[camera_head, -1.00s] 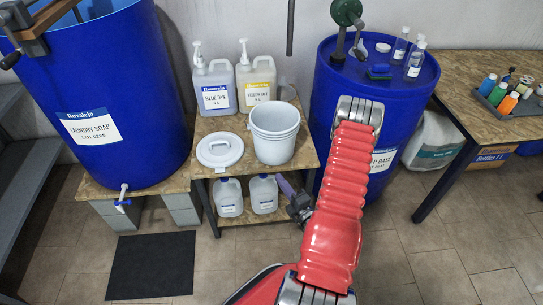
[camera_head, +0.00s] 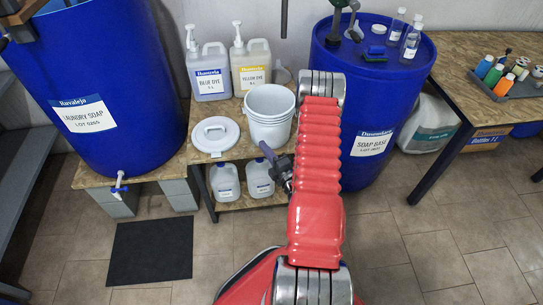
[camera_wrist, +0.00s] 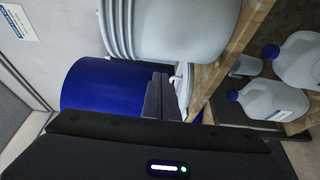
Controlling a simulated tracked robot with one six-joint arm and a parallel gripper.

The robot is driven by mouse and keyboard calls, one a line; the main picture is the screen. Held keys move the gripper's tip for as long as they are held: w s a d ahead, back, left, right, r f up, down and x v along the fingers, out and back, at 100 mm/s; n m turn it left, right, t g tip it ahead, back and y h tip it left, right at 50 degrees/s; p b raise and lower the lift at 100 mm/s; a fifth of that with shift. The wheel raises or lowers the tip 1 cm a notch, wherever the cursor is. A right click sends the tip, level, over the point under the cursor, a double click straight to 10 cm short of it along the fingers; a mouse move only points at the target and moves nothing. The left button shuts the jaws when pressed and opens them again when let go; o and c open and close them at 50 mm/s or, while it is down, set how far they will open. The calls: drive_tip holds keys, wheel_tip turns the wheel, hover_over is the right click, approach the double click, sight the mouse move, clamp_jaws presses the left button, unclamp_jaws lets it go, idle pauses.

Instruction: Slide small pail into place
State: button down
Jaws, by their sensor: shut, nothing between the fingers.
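The small pail (camera_head: 269,110) is pale grey, ribbed at the rim, and stands upright on the wooden top of a low stand (camera_head: 222,162), near its right front corner. The pail also fills the top of the wrist view (camera_wrist: 185,25). My gripper (camera_head: 265,149) is at the stand's front edge, just below the pail's front in the head view. In the wrist view my gripper's dark fingers (camera_wrist: 158,92) are together and empty, close to the pail's side. I cannot tell whether they touch it. A round white lid (camera_head: 216,134) lies left of the pail.
Blue dye (camera_head: 209,75) and yellow dye (camera_head: 251,68) jugs stand behind the pail. White jugs (camera_head: 225,181) sit on the lower shelf. Large blue drums, laundry soap (camera_head: 95,100) and soap base (camera_head: 382,100), flank the stand. Little free room shows between pail and lid.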

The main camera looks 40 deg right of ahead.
sight(261, 132)
drive_tip(key=shift+w+d, duration=0.75)
drive_tip(key=shift+d, duration=0.15)
drive_tip(key=shift+w+d, duration=0.7)
drive_tip(key=shift+d, duration=0.2)
drive_tip(key=shift+w, duration=0.15)
